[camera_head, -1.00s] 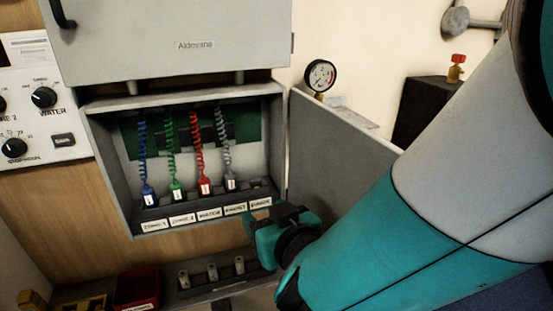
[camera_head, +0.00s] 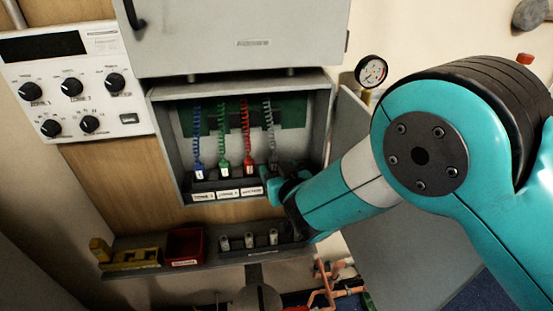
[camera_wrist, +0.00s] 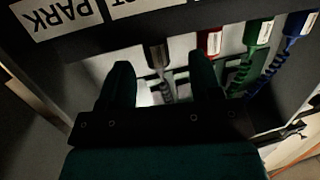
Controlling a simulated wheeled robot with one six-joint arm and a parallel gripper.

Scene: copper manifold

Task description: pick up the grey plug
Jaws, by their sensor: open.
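The grey plug hangs on a grey coiled cord (camera_head: 268,118) at the right of the row in the wall cabinet. In the head view its lower part is hidden by my gripper (camera_head: 275,185). In the wrist view the grey plug (camera_wrist: 157,56) shows between and beyond the two fingertips of my gripper (camera_wrist: 162,72). The jaws are open, one finger to each side of the plug's line. I cannot tell how far the plug is from the fingers or whether they touch it.
Red (camera_head: 249,171), green (camera_head: 223,171) and blue (camera_head: 198,172) plugs stand left of the grey one in the head view. The cabinet door (camera_head: 345,130) is open at right. A shelf below holds a red bin (camera_head: 186,245) and several small parts. A PARK label (camera_wrist: 55,18) shows in the wrist view.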

